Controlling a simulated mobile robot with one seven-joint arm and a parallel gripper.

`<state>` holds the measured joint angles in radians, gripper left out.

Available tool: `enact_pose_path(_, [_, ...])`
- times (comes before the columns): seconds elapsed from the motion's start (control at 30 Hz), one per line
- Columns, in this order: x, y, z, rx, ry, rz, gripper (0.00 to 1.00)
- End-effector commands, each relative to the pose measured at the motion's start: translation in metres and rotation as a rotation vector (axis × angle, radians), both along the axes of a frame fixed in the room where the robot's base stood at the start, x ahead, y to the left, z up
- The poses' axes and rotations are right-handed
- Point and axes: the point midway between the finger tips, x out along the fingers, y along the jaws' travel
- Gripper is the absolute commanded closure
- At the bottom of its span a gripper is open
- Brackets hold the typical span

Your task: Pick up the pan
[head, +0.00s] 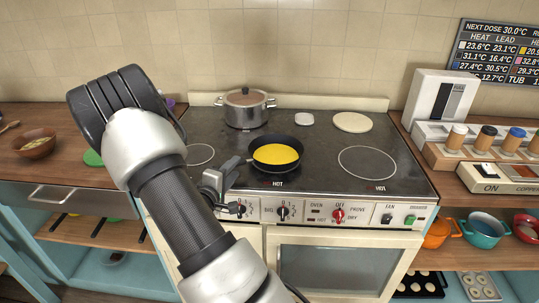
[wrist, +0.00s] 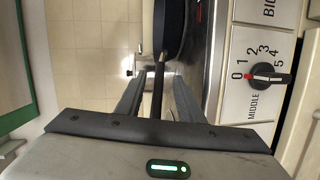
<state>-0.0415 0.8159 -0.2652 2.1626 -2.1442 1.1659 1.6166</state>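The pan (head: 253,145) is small and black, with a flat yellow filling. It sits on the stove's front middle hob in the head view. In the wrist view its dark side (wrist: 170,30) shows at the top, with its thin black handle (wrist: 158,85) running down from it. My gripper (head: 230,170) is at the stove's front edge, just left of the pan. In the wrist view my gripper (wrist: 160,78) is open, one finger on each side of the handle, with gaps showing. The head view partly hides the handle behind the gripper.
A lidded steel pot (head: 245,112) stands behind the pan on the stove (head: 320,140). Control knobs (head: 338,215) line the stove front, close below my gripper; one knob (wrist: 268,76) shows in the wrist view. The front right hob (head: 367,162) is clear. A jar rack (head: 480,160) stands right.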

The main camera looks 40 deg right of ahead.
Motion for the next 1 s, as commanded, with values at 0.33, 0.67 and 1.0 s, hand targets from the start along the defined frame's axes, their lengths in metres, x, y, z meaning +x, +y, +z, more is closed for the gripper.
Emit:
enact_pose_path(0.33, [0.013, -0.025, -0.003, 0.0, 0.001, -0.001, 0.66])
enact_pose_path(0.67, [0.013, -0.025, -0.003, 0.001, 0.001, -0.001, 0.99])
enact_pose_path(1.0, [0.013, -0.025, -0.003, 0.001, 0.001, -0.001, 1.0])
